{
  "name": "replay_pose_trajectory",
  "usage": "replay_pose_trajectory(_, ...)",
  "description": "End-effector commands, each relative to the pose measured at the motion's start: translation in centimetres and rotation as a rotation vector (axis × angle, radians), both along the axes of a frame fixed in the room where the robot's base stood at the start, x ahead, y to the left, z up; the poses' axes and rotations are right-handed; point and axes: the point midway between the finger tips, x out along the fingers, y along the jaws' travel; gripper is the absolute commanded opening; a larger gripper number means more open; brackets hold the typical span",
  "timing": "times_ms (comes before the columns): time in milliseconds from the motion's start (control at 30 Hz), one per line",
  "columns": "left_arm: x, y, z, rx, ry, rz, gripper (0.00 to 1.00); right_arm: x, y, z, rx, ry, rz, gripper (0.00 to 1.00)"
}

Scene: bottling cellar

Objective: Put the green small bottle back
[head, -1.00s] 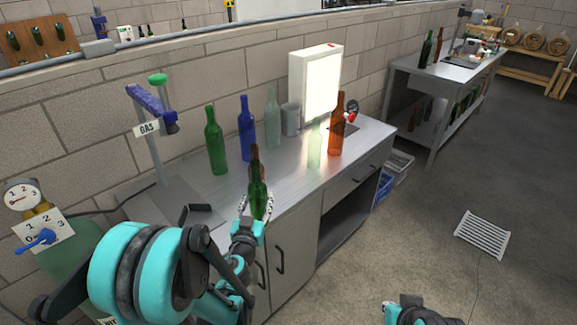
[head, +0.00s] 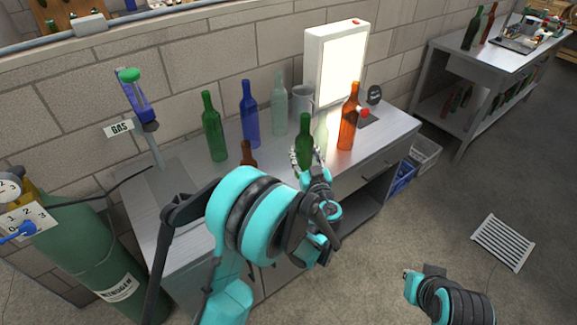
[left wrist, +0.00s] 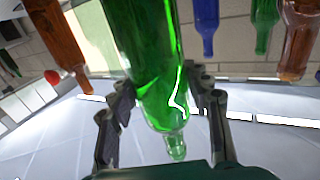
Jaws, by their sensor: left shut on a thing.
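The green small bottle (head: 305,132) is upright in my left gripper (head: 306,160), over the front part of the steel bench. The left gripper is shut on its lower part. In the left wrist view the green bottle (left wrist: 150,55) fills the middle between the two fingers (left wrist: 165,110), and the picture appears upside down. Whether its base touches the bench is hidden by my arm. My right gripper (head: 409,281) is at the lower right over the floor, too small to judge.
On the bench (head: 180,178) stand a taller green bottle (head: 213,130), a blue bottle (head: 249,118), a clear bottle (head: 279,108), an amber bottle (head: 348,118) and a brown bottle (head: 247,153), partly hidden. A lit panel (head: 335,65) and a grey cup (head: 302,100) stand behind.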

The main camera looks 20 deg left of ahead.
Motion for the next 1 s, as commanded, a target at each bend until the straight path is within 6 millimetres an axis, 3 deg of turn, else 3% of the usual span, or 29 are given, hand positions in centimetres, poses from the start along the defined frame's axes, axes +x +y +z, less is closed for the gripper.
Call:
replay_pose_trajectory(33, 0.8, 1.2, -1.2, 0.001, 0.000, 0.005, 0.00, 0.0, 0.0, -0.9, 0.000, 0.000, 0.000, 0.00)
replay_pose_trajectory(200, 3.1, 4.1, -3.4, 0.001, 0.000, 0.003, 0.00, 0.0, 0.0, -2.3, 0.000, 0.000, 0.000, 0.00)
replay_pose_trajectory(400, 4.8, 6.2, -4.8, 0.001, 0.000, 0.000, 0.00, 0.0, 0.0, -3.1, 0.000, 0.000, 0.000, 0.00)
replay_pose_trajectory(567, 5.1, 6.5, -5.3, 0.001, 0.000, -0.002, 0.00, 0.0, 0.0, -3.3, 0.000, 0.000, 0.000, 0.00)
replay_pose_trajectory(833, 5.1, 6.5, -8.9, 0.001, 0.000, -0.002, 0.00, 0.0, 0.0, -5.4, 0.000, 0.000, 0.000, 0.00)
replay_pose_trajectory(1000, 5.1, 6.5, -9.0, 0.001, 0.000, -0.002, 0.00, 0.0, 0.0, -5.3, 0.000, 0.000, 0.000, 0.00)
